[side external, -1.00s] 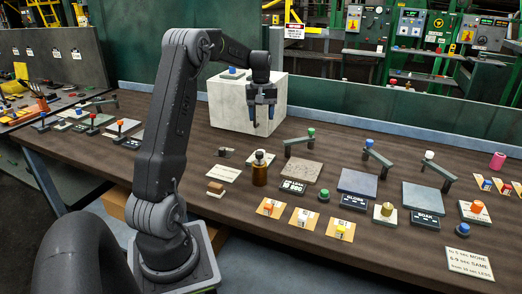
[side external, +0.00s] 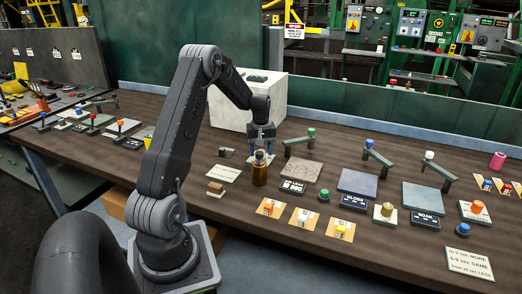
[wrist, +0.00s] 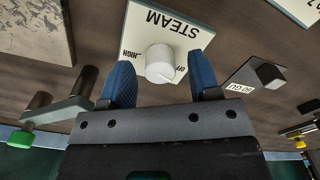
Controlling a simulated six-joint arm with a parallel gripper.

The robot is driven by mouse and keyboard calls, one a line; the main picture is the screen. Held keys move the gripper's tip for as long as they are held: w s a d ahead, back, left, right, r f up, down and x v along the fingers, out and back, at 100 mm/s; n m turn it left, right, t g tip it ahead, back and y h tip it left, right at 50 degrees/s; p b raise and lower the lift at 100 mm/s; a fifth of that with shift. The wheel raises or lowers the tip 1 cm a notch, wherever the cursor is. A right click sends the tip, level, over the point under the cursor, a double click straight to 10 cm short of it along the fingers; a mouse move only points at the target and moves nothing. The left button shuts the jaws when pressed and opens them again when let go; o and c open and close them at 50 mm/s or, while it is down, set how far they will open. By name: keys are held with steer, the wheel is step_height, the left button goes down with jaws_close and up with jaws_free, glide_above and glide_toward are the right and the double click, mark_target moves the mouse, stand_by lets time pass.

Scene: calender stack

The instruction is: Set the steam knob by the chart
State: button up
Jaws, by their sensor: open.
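The steam knob (wrist: 160,63) is a white round dial on a cream plate (wrist: 172,22) marked STEAM, with HIGH and OFF on either side. My gripper (wrist: 161,62) is open, with one blue finger on each side of the knob; I cannot tell whether they touch it. In the side view my gripper (side external: 262,138) points down behind the brown bottle (side external: 260,173), and the knob is hidden there. The chart (side external: 469,264) is a cream card at the front right, with lines reading MORE, SAME and LESS.
A grey stone slab (side external: 293,172) and a post with a green cap (side external: 311,131) stand right of my gripper. A dark sign (side external: 292,187) lies in front of the slab. A white block (side external: 276,95) stands behind.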

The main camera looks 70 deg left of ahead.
steer(key=shift+c, duration=0.2)
steer(key=c, duration=0.9)
steer(key=m, duration=0.6)
steer(key=shift+m, duration=0.4)
steer(key=m, duration=0.6)
steer(key=shift+m, duration=0.4)
steer(key=o, duration=0.9)
